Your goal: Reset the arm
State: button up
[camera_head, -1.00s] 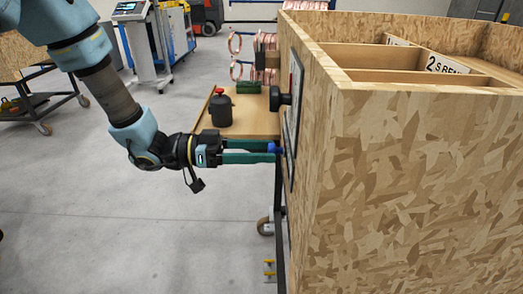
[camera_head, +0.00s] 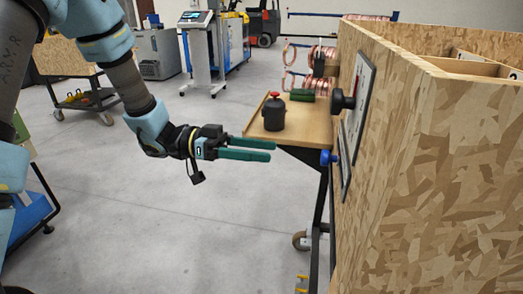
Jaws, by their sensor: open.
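My gripper (camera_head: 273,150) is at the middle of the view, with its two long green fingers pointing right. The fingers are parted and nothing shows between them. My arm reaches down from the upper left to it. The fingertips are apart from the blue knob (camera_head: 328,157) on the panel (camera_head: 352,125) to the right, with a clear gap between them.
A large chipboard crate (camera_head: 435,190) fills the right side. A wooden shelf (camera_head: 300,130) beside it holds a black container (camera_head: 272,113) with a red top. Copper coils (camera_head: 318,72) hang behind. A console stand (camera_head: 200,60) is farther back. Open grey floor lies below my gripper.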

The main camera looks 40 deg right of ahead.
jog(key=w+f+n+t+h, duration=0.25)
jog(key=w+n+t, duration=0.45)
jog(key=w+t, duration=0.75)
jog(key=w+a+f+n+t+y, duration=0.1)
jog(key=w+a+n+t+y, duration=0.45)
jog(key=w+a, duration=0.8)
jog(key=a+f+n+y, duration=0.1)
jog(key=a+n+y, duration=0.55)
jog(key=a, duration=1.05)
jog(key=s+a+f+n+g, duration=0.1)
jog(key=s+a+n+g, duration=0.2)
jog(key=s+a+n, duration=0.3)
jog(key=s+a+y, duration=0.1)
jog(key=s+a, duration=0.1)
jog(key=s, duration=0.3)
jog(key=shift+s+a+g, duration=0.2)
jog(key=shift+s+g, duration=0.1)
jog(key=shift+g, duration=0.1)
